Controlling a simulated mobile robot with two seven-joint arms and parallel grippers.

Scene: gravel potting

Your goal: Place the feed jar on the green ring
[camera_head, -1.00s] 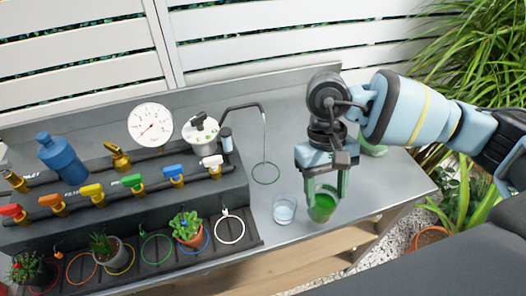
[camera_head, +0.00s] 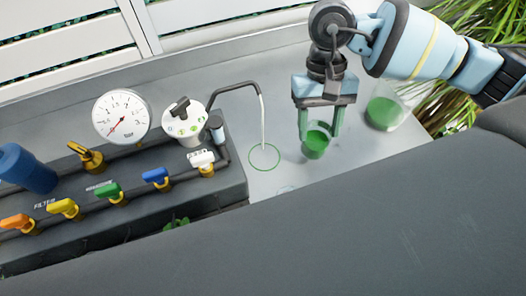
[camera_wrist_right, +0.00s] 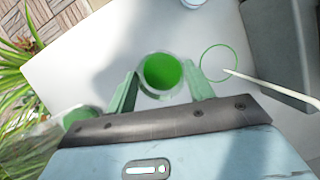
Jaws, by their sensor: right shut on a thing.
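The feed jar, a clear glass with green liquid (camera_head: 316,144), is between the fingers of my right gripper (camera_head: 320,128), which is shut on it. In the right wrist view the jar (camera_wrist_right: 162,72) sits between the two green fingers (camera_wrist_right: 160,90). The green ring (camera_head: 264,170) is a thin empty outline on the grey bench, left of the jar in the head view. It also shows in the right wrist view (camera_wrist_right: 219,79), right of the jar. The jar is apart from the ring and seems held above the bench. My left gripper is not in view.
A thin spout (camera_head: 262,110) reaches down over the ring. A larger glass with green liquid (camera_head: 383,112) stands right of my gripper. Valves and a gauge (camera_head: 121,117) line the left.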

